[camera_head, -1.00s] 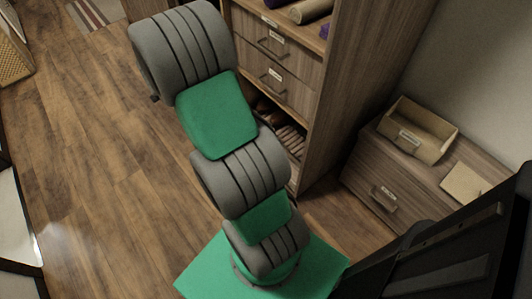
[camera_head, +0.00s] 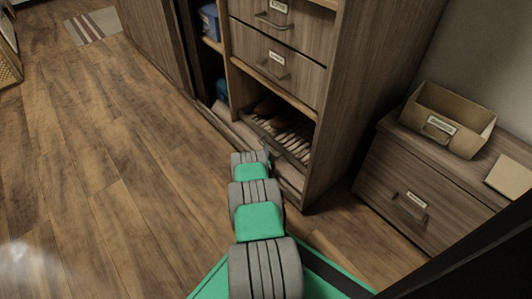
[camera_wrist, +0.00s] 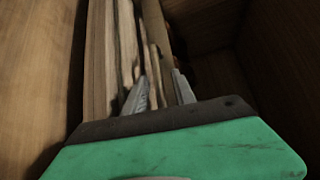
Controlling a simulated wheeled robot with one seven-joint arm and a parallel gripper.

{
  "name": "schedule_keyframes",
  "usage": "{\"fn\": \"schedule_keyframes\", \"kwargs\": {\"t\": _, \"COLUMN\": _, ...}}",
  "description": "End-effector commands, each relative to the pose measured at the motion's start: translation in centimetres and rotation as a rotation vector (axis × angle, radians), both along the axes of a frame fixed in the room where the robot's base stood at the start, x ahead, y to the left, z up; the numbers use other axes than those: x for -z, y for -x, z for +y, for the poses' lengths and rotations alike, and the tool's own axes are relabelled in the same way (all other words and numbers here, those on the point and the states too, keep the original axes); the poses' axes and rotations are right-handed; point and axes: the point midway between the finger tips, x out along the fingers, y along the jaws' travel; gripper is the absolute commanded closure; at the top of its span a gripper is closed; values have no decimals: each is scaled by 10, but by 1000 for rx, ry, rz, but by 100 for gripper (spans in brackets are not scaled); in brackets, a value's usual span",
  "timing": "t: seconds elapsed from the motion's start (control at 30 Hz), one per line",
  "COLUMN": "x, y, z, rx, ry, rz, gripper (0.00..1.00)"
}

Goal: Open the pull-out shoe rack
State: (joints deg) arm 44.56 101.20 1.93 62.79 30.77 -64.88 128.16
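The pull-out shoe rack (camera_head: 292,132) is a slatted shelf with dark shoes on it, low in the tall wooden cabinet, below two drawers. It appears to sit inside its compartment. My arm reaches down to its front left side, and the gripper itself is mostly hidden behind my arm in the head view. In the wrist view my gripper (camera_wrist: 160,77) has its two grey fingers apart, with thin wooden strips running between and beyond them. I cannot tell whether the fingers touch these strips.
Two labelled drawers (camera_head: 277,60) are above the rack. A low drawer unit (camera_head: 405,190) stands at the right with an open box (camera_head: 447,118) on top. A sliding-door compartment is left of the rack. The wooden floor (camera_head: 100,190) at the left is clear.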

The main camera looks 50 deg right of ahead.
Motion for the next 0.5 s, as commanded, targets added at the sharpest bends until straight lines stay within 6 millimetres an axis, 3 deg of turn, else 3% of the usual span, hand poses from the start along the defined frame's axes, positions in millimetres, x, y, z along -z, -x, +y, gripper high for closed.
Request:
{"fn": "schedule_keyframes", "kwargs": {"t": 0.03, "x": 9, "y": -4, "z": -10, "rx": 3, "ry": -1, "rz": -2, "gripper": 68}}
{"fn": "schedule_keyframes", "kwargs": {"t": 0.2, "x": 10, "y": -19, "z": -30, "rx": 1, "ry": -1, "rz": 1, "gripper": 68}}
{"fn": "schedule_keyframes", "kwargs": {"t": 0.5, "x": 7, "y": -22, "z": -33, "rx": -2, "ry": -3, "rz": 4, "gripper": 68}}
